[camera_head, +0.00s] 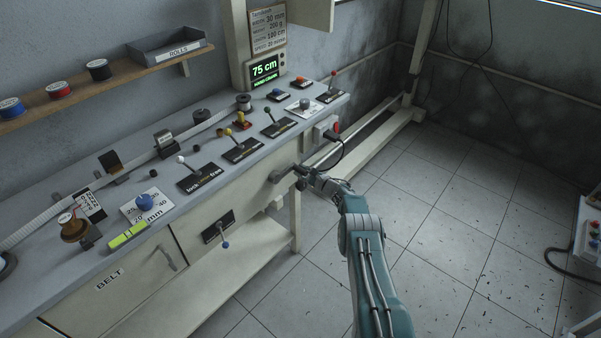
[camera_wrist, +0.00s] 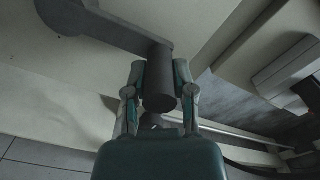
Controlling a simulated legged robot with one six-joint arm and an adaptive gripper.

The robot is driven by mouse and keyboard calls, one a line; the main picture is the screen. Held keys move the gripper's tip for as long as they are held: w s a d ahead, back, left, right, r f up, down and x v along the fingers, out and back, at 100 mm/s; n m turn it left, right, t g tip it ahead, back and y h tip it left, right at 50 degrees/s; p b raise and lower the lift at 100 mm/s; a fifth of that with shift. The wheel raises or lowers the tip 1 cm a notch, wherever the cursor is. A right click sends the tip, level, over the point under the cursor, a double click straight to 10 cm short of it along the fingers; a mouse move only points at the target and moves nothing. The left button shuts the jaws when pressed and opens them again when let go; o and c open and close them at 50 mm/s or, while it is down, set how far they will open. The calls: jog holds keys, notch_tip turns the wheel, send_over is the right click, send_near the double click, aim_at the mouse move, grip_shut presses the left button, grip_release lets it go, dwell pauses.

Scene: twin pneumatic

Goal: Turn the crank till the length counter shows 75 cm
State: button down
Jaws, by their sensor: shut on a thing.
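The length counter (camera_head: 264,69) at the back of the bench shows 75 cm in green digits. The crank (camera_head: 282,173) sticks out from the front face of the bench, near its right end. In the wrist view the grey crank arm (camera_wrist: 105,25) runs from the upper left to a dark cylindrical handle (camera_wrist: 160,80). My gripper (camera_head: 303,176) is at the handle. In the wrist view my gripper (camera_wrist: 160,88) has one finger on each side of the handle and is shut on it.
The bench top (camera_head: 215,140) carries several levers, knobs and labels. A spec sign (camera_head: 268,28) hangs above the counter. A shelf (camera_head: 90,85) with spools and a rolls tray (camera_head: 168,49) is on the wall. A lever (camera_head: 223,243) protrudes from the bench front. Tiled floor (camera_head: 450,220) lies open to the right.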

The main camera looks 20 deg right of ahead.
jog(key=shift+c, duration=2.2)
grip_release()
jog(key=shift+a, duration=0.2)
jog(key=shift+d+r, duration=0.1)
jog(key=shift+r, duration=0.05)
jog(key=shift+r, duration=0.3)
notch_tip(320, 180, up, 9)
